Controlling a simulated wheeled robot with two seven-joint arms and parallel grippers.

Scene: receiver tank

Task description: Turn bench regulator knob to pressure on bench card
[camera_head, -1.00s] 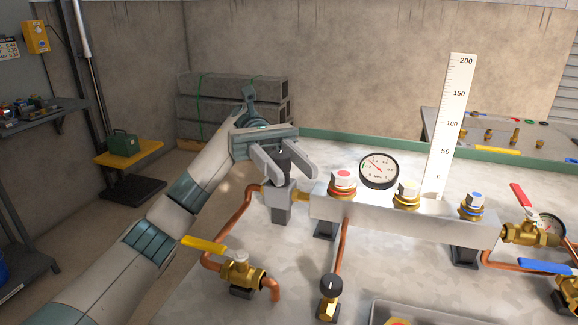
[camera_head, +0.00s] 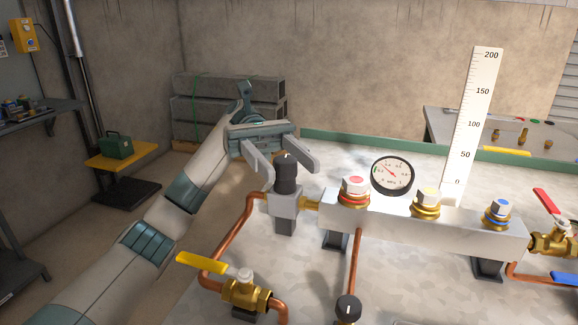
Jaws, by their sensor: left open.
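The bench regulator has a grey block body (camera_head: 285,208) with a black upright knob (camera_head: 287,180) on top, at the left end of the metal manifold. My left gripper (camera_head: 291,170) is open, with one finger on each side of the knob's upper part; I cannot tell whether either finger touches it. A round white pressure gauge (camera_head: 391,175) with a dark rim stands behind the manifold; its fine markings are too small to read surely. A tall white scale strip (camera_head: 474,120) marked 0 to 200 stands behind it. No card is clearly identifiable. My right gripper is not in view.
The manifold (camera_head: 400,222) carries red, yellow and blue capped fittings. A yellow-handled valve (camera_head: 245,290) and copper pipes stand in front, with another black knob (camera_head: 348,308) at the bottom edge. Red- and blue-handled valves are at right.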

